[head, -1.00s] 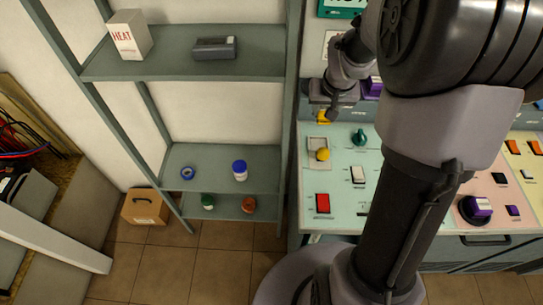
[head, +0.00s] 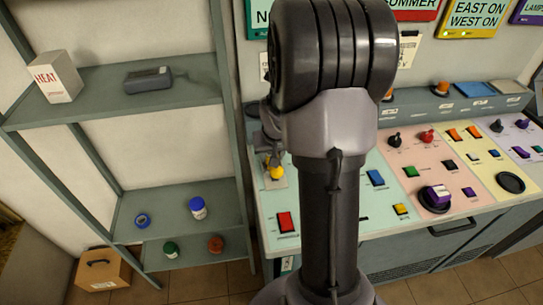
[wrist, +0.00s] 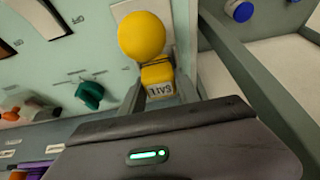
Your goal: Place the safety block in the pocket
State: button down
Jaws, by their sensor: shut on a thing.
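The safety block (wrist: 157,76) is a small yellow block with a printed label. In the wrist view my gripper (wrist: 158,84) is shut on it. A round yellow knob (wrist: 142,36) shows just beyond the block, over a pale plate on the green panel; I cannot tell whether block and knob touch. In the head view my gripper (head: 270,150) is small and partly hidden behind my arm, above the panel's left edge, with yellow (head: 275,171) below it. I cannot make out the pocket opening clearly.
The control desk (head: 440,243) carries a red switch (head: 287,222), a blue switch (head: 376,178) and other controls. A teal knob (wrist: 90,94) is near my gripper. A shelf unit (head: 190,99) stands close on the left, holding a HEAT box (head: 55,77). A carton (head: 102,270) is on the floor.

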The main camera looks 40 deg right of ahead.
jog(key=shift+f, duration=0.15)
jog(key=c, duration=0.9)
grip_release()
